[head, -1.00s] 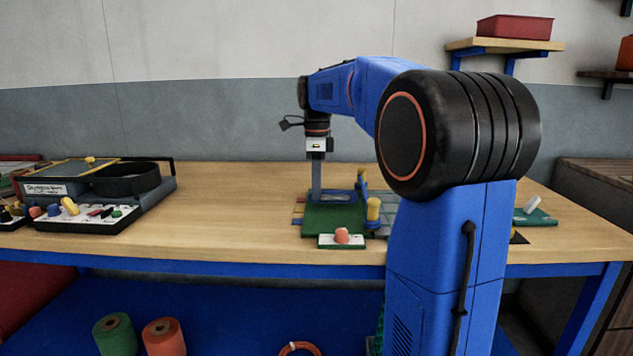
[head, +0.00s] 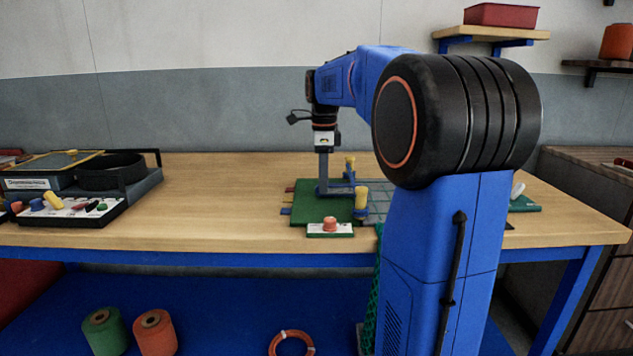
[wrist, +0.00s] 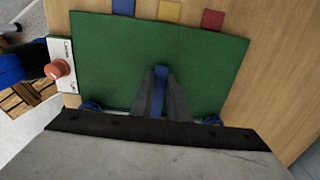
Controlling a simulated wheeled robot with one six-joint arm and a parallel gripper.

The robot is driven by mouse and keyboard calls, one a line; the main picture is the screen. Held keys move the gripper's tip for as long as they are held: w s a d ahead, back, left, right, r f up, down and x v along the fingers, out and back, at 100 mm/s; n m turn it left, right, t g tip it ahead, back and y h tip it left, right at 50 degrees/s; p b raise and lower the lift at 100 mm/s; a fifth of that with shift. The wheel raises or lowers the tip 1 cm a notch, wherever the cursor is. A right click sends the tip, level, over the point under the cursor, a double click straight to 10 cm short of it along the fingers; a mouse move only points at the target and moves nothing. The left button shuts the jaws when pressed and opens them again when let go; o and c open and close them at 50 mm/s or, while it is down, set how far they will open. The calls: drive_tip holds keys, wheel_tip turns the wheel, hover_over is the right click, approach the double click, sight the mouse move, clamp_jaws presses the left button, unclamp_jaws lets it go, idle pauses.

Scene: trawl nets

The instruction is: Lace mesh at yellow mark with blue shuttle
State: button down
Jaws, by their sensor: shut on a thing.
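A green board (head: 308,207) lies on the bench, and it fills much of the wrist view (wrist: 110,60). Blue (wrist: 123,6), yellow (wrist: 170,11) and red (wrist: 212,19) tabs stick out along its one edge. My gripper (wrist: 160,88) points down over the board, its grey fingers shut on a narrow blue piece, which looks like the blue shuttle (wrist: 160,75). Most of the shuttle is hidden between the fingers. In the head view my gripper (head: 323,190) is low over the board, apart from the tabs. A grey gridded mesh panel (head: 380,192) lies right of the board, partly behind my arm.
Two yellow-topped posts (head: 361,200) (head: 349,168) stand near the board's right side. A white block with an orange knob (head: 330,226) sits at its front edge. A tool tray (head: 75,217) and black round holder (head: 110,172) are at left. Bench between is clear.

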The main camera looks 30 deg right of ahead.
sight(342, 184)
drive_tip(key=shift+s+d, duration=0.75)
drive_tip(key=shift+d, duration=0.35)
drive_tip(key=shift+s+d, duration=0.75)
drive_tip(key=shift+d, duration=0.35)
drive_tip(key=c, duration=1.6)
unclamp_jaws()
drive_tip(key=shift+r, duration=0.1)
wheel_tip(342, 184, up, 17)
drive_tip(key=shift+r, duration=0.1)
